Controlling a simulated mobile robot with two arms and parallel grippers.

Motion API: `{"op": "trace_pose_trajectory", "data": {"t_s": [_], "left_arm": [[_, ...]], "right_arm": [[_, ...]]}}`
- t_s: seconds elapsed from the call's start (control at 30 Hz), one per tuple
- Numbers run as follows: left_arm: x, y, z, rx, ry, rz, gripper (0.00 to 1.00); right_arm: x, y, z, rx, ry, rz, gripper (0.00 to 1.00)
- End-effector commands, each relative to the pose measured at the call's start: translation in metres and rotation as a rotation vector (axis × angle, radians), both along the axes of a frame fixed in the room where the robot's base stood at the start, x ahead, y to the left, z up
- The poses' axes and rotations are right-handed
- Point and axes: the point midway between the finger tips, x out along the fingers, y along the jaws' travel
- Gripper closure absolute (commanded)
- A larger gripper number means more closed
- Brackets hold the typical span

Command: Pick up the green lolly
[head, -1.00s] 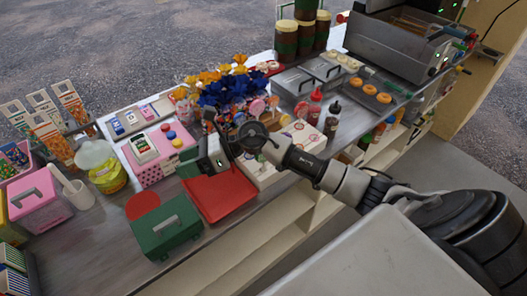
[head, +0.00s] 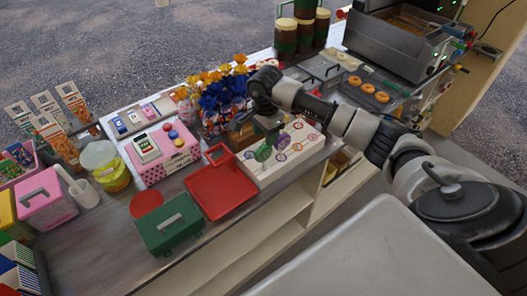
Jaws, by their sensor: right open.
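The green lolly (head: 263,153) stands upright in the head view, at the left part of a white lolly box (head: 268,180) with coloured rings on it. Another lolly, purple-looking (head: 283,141), stands just right of it. My right gripper (head: 257,126) is open, just above and behind the green lolly in the picture. The gripper is dark and small here, so I cannot tell whether it touches the lolly. My left gripper is not in view.
A red tray (head: 221,193) lies left of the lolly box, with a green cash box (head: 169,226) nearer the front. Blue and yellow wrapped sweets (head: 222,92) stand close behind my gripper. A pink box (head: 165,158) is further left.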

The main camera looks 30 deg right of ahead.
Motion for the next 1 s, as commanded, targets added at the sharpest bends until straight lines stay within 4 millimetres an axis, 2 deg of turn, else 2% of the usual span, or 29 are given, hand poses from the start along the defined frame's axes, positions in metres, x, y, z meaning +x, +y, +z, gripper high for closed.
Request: {"op": "trace_pose_trajectory", "data": {"t_s": [0.17,0.3,0.5,0.7,0.77,1.0], "left_arm": [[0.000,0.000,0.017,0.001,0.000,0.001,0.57],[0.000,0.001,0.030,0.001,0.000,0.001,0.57],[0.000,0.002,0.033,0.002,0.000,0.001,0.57],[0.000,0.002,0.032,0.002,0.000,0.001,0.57],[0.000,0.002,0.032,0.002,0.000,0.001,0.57],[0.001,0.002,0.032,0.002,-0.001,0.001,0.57]], "right_arm": [[-0.002,0.005,-0.013,0.004,0.004,-0.001,0.51],[-0.003,0.009,-0.034,0.005,0.003,-0.002,0.51],[-0.002,0.008,-0.053,0.002,0.000,-0.001,0.51],[-0.002,0.008,-0.054,0.002,-0.001,0.000,0.51],[-0.002,0.008,-0.054,0.002,-0.001,0.000,0.59],[-0.002,0.008,-0.054,0.002,-0.002,0.000,0.95]]}}
